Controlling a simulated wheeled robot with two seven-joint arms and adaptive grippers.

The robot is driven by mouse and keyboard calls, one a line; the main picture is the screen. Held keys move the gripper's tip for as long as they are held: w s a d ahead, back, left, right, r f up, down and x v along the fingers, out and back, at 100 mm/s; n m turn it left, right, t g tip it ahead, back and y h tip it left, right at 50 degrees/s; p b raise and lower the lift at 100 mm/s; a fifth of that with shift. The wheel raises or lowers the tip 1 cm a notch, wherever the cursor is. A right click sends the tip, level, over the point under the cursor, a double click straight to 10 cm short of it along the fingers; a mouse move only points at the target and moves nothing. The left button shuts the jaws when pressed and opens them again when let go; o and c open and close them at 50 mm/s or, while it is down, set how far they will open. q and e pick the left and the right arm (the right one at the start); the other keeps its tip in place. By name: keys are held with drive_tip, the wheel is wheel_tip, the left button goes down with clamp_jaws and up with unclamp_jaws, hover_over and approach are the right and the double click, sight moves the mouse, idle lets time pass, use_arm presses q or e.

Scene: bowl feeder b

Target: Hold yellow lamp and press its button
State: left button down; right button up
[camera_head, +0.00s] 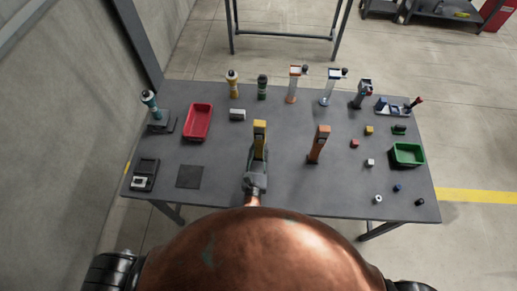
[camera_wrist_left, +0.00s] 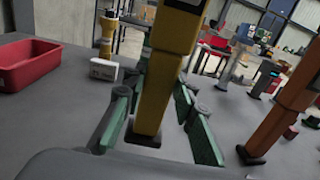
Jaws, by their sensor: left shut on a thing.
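The yellow lamp (camera_head: 260,130) stands upright near the middle of the table. Its yellow body (camera_wrist_left: 168,60) with a dark foot fills the middle of the left wrist view. My left gripper (camera_head: 256,165) reaches in from the near side and is shut on the yellow lamp's lower body. In the left wrist view its green-padded fingers lie on either side of the lamp. The lamp's button cannot be made out. My right gripper is not in view.
An orange lamp (camera_head: 319,145) stands to the right. A red bin (camera_head: 187,122) is left, a green bin (camera_head: 421,155) right. A white box (camera_head: 237,115) lies behind left of the yellow lamp. Bottles and devices line the table's back. Small parts lie at right.

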sight(259, 154)
use_arm(q)
drive_tip(key=shift+f+b, duration=1.7)
drive_tip(key=shift+f, duration=0.35)
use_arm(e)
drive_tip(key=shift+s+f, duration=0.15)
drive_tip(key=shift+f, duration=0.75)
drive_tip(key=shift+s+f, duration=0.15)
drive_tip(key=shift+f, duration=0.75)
use_arm(q)
drive_tip(key=c, duration=2.1)
unclamp_jaws()
drive_tip(key=shift+f, duration=0.1)
clamp_jaws()
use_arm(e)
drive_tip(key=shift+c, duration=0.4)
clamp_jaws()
